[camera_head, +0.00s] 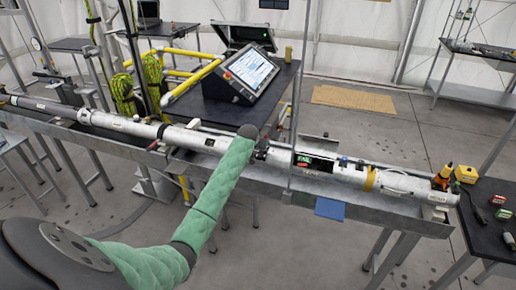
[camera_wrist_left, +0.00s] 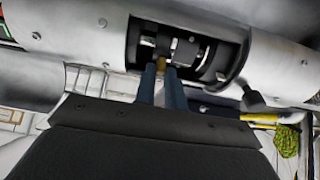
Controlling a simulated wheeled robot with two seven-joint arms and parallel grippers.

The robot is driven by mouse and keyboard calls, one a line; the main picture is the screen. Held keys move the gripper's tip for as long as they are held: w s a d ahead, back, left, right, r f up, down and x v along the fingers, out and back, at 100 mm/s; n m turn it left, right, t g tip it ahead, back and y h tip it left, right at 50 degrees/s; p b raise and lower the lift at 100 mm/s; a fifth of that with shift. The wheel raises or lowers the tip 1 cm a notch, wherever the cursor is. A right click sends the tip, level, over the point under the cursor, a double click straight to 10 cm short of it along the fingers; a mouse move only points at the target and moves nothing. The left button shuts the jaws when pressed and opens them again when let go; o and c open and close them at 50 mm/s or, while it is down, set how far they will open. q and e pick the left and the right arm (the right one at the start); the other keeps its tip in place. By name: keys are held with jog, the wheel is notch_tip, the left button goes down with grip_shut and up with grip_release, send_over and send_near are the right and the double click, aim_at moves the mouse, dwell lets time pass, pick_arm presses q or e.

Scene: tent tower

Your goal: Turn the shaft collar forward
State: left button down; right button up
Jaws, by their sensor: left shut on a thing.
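The long white tube (camera_head: 205,141) lies along a metal rail, and my left arm in its green sleeve reaches to it. My left gripper (camera_head: 261,152) is at the tube, small and partly hidden by my arm in the head view. In the left wrist view, the two blue fingers of my left gripper (camera_wrist_left: 162,75) reach into a dark opening in the tube. They are shut on a small brass-coloured piece (camera_wrist_left: 162,67) of the shaft collar. Dark and silvery rings (camera_wrist_left: 187,52) sit on the shaft just right of it. My right gripper is not in view.
A tablet console (camera_head: 250,72) stands on a dark table behind the tube. A thin upright post (camera_head: 299,95) crosses near the tube, right of my gripper. A dark side table (camera_head: 488,225) with small tools is at the right.

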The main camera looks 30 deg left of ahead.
pick_arm(q)
jog(key=shift+w+a+r+g+h, duration=0.15)
jog(key=shift+w+g+h, duration=0.15)
jog(key=shift+w+g, duration=0.5)
jog(key=shift+s+g, duration=0.2)
jog(key=shift+g, duration=0.1)
jog(key=c, duration=1.5)
grip_release()
jog(key=shift+w, duration=0.1)
